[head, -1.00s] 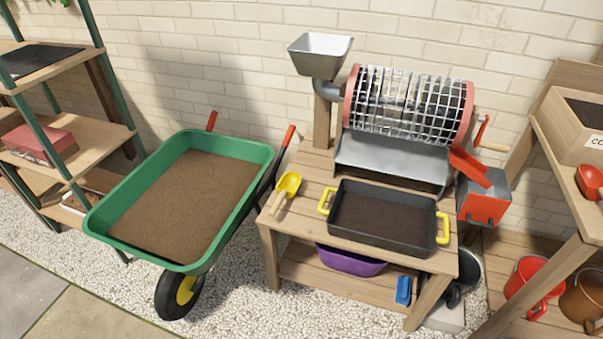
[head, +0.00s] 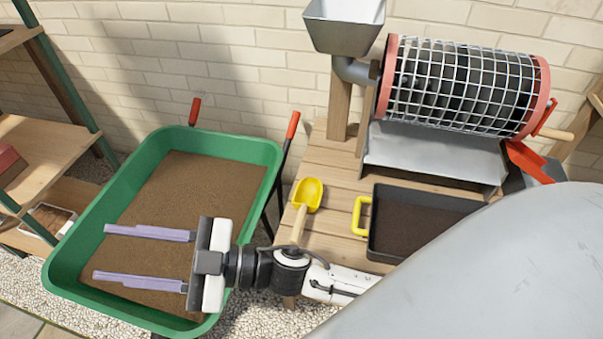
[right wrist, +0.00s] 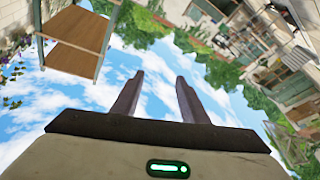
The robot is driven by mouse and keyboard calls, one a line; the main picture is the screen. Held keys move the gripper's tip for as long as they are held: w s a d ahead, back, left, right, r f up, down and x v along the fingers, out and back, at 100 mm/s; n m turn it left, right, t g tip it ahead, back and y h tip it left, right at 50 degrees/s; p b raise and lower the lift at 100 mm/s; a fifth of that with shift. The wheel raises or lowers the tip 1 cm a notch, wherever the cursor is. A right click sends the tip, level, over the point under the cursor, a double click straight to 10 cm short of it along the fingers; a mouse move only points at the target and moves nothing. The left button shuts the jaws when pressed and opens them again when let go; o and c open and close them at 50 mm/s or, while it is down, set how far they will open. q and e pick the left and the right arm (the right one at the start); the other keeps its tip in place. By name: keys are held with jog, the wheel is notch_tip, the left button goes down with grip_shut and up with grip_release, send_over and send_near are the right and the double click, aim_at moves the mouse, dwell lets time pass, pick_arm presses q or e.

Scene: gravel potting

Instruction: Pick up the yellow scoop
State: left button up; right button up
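The yellow scoop (head: 309,194) lies on the wooden table, near its left edge. Its pale wooden handle (head: 299,224) points toward the front, and its lower end is close to my right arm in the picture. My right gripper (head: 145,256) is open and empty, its two purple fingers pointing left in front of the wheelbarrow's soil. In the right wrist view, the fingers (right wrist: 157,95) stand apart with only sky between them. My left gripper is not in view.
A green wheelbarrow (head: 66,222) full of soil stands left of the table (head: 335,165). A black tray (head: 376,215) with yellow handles sits right of the scoop. A mesh drum sifter (head: 460,85) and metal hopper (head: 345,22) stand behind. My grey body part covers the lower right.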

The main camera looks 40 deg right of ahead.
jog(key=s+a+f+n+g+y+b, duration=0.2)
jog(key=s+a+n+g, duration=0.3)
jog(key=n+g, duration=0.3)
jog(key=n+g+h+b, duration=0.25)
jog(key=h+b, duration=0.75)
jog(key=h, duration=1.4)
send_near(300, 215)
jog(key=f, duration=0.3)
jog(key=d+f, duration=0.2)
jog(key=shift+w+f+h+b, duration=0.1)
jog(key=shift+w+h+b, duration=0.2)
jog(key=shift+b, duration=0.1)
jog(key=b+x, duration=0.1)
jog(key=x, duration=0.4)
jog(key=shift+f+b, duration=0.3)
jog(key=shift+b, duration=0.05)
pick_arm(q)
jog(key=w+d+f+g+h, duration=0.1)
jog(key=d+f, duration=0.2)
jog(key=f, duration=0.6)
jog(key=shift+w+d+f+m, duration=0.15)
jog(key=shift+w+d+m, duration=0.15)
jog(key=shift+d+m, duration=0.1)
